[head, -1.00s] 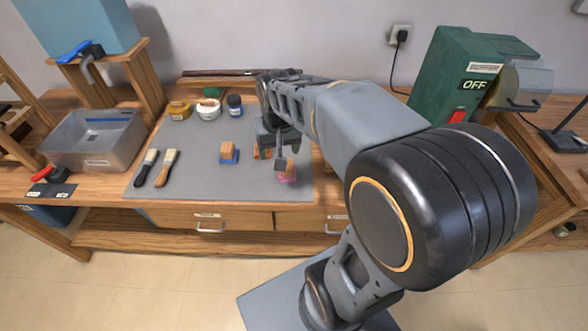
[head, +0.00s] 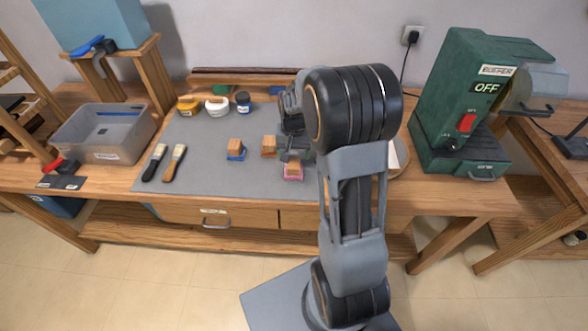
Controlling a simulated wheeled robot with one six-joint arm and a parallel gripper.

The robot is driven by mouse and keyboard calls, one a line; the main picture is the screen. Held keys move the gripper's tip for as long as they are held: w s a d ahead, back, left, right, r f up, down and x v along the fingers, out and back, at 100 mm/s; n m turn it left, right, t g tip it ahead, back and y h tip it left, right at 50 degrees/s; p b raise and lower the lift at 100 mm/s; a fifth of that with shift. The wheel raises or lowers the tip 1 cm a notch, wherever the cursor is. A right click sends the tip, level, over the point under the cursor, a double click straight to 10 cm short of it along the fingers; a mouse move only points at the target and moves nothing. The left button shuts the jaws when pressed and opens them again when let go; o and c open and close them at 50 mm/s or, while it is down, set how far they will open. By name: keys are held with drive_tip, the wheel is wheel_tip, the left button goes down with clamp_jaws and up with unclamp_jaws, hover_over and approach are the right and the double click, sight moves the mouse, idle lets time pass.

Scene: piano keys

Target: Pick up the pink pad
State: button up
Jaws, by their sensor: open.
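The pink pad (head: 293,177) lies on the grey mat (head: 215,183), with a wooden block (head: 293,167) on top of it. My gripper (head: 293,156) is open just above and behind this block, close to it; I cannot tell whether the fingers touch it. My arm hides part of the gripper. A blue pad (head: 237,156) with a wooden block stands to the left, and another wooden block (head: 269,146) stands between the two.
Two brushes (head: 173,163) lie at the mat's left. Several jars (head: 216,104) stand at the back. A grey bin (head: 105,134) is at the far left, and a green machine marked OFF (head: 462,110) at the right.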

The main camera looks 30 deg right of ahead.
sight(294, 163)
drive_tip(key=shift+s+f, duration=0.1)
drive_tip(key=shift+f, duration=2.6)
drive_tip(key=shift+c, duration=0.2)
drive_tip(key=c, duration=1)
drive_tip(key=shift+o, duration=0.2)
drive_tip(key=shift+r, duration=0.15)
drive_tip(key=shift+r, duration=0.6)
drive_tip(key=s+r, duration=1.1)
drive_tip(key=s, duration=0.3)
drive_tip(key=shift+r+b, duration=0.3)
drive_tip(key=shift+b, duration=0.15)
